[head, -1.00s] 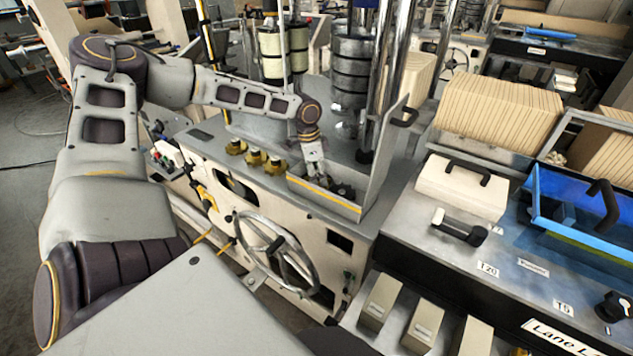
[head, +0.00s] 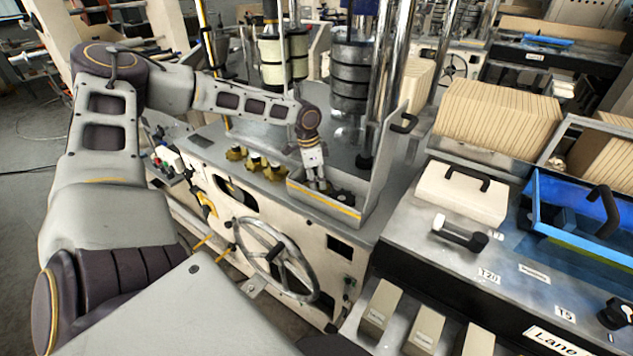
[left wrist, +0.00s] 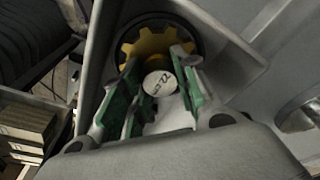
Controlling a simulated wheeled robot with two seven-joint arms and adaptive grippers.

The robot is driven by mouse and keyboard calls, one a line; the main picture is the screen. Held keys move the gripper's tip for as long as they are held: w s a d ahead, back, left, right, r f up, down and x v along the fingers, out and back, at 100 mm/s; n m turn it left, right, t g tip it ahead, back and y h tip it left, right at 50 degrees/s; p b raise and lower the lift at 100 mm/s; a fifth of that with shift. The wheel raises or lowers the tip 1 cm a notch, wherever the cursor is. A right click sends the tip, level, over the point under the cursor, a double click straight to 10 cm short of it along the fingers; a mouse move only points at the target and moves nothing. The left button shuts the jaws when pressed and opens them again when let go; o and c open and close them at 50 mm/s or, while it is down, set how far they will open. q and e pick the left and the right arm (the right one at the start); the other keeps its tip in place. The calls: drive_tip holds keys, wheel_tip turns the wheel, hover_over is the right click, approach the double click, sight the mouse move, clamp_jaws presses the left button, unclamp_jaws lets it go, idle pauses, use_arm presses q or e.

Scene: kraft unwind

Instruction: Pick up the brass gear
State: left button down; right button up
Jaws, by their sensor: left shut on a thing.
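The brass gear (left wrist: 146,44) shows in the left wrist view, its yellow teeth against a dark round ring. A round part with a pale lettered face (left wrist: 159,84) stands at its middle, between the green-padded fingers. My left gripper (left wrist: 160,66) is shut on this middle part of the gear. In the head view my left gripper (head: 318,186) points down inside a grey open tray (head: 325,207) on the machine. The gear cannot be made out there, behind the fingers. My right gripper is not in view.
Dark round parts (head: 343,196) lie beside the gripper in the tray. A tall grey plate (head: 388,160) and chrome columns (head: 387,75) rise close on the right and behind. A handwheel (head: 276,258) is on the front.

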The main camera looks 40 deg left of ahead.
sight(316, 179)
use_arm(q)
drive_tip(key=shift+r, duration=4.95)
